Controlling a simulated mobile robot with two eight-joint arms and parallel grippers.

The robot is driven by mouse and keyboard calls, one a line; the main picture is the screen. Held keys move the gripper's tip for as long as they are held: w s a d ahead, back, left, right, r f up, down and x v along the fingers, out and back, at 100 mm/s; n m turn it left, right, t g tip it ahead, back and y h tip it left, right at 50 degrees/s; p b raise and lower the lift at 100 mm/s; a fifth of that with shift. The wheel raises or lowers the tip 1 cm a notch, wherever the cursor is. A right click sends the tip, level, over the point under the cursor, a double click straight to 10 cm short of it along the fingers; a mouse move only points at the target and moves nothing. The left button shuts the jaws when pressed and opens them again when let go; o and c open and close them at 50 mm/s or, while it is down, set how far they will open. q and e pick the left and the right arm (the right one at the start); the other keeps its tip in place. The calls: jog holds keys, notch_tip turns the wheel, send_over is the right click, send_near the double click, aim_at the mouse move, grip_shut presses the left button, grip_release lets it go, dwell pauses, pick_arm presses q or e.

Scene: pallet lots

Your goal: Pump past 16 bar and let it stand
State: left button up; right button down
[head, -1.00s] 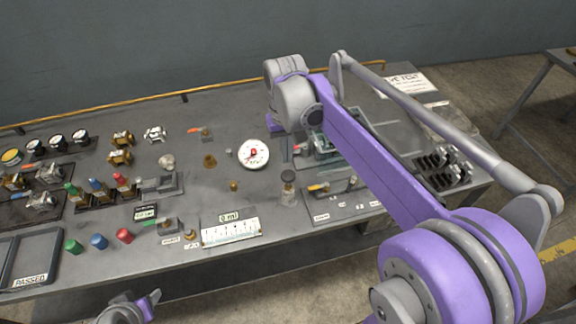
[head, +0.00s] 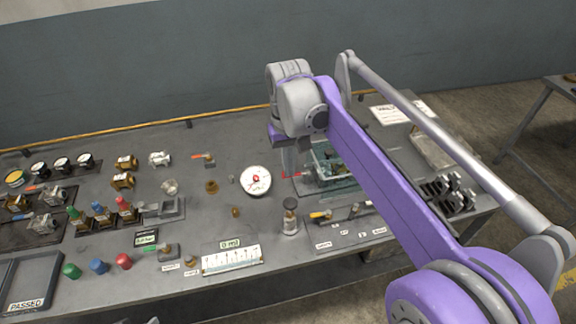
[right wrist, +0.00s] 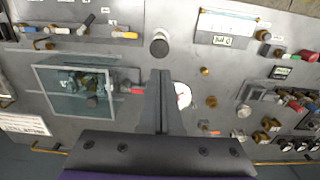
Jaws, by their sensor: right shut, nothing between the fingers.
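The gauge (head: 256,180) is a white dial with red at its centre, flat on the bench; its reading is too small to tell. In the right wrist view the gauge (right wrist: 183,95) is partly hidden by my fingers. A clear-walled box (head: 325,160) with teal and grey parts inside stands right of it; it also shows in the right wrist view (right wrist: 75,92). My right gripper (head: 289,166) is shut and empty, pointing down between gauge and box. A small red part (right wrist: 138,91) lies beside its fingers. Only a sliver of my left gripper (head: 152,320) shows at the bottom edge.
A ruled white strip (head: 231,258) lies front centre, and a tray marked PASSED (head: 33,280) front left. Valves and fittings crowd the left. My right arm hides part of the bench's right side.

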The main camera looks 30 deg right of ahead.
aim_at(290, 202)
notch_tip(290, 202, up, 3)
jog(key=shift+s+a+r+b, duration=0.1)
jog(key=shift+r+b, duration=0.1)
jog(key=shift+b, duration=0.55)
notch_tip(290, 202, down, 14)
jog(key=shift+f+b, duration=0.1)
jog(key=shift+b, duration=0.2)
dwell(0.4)
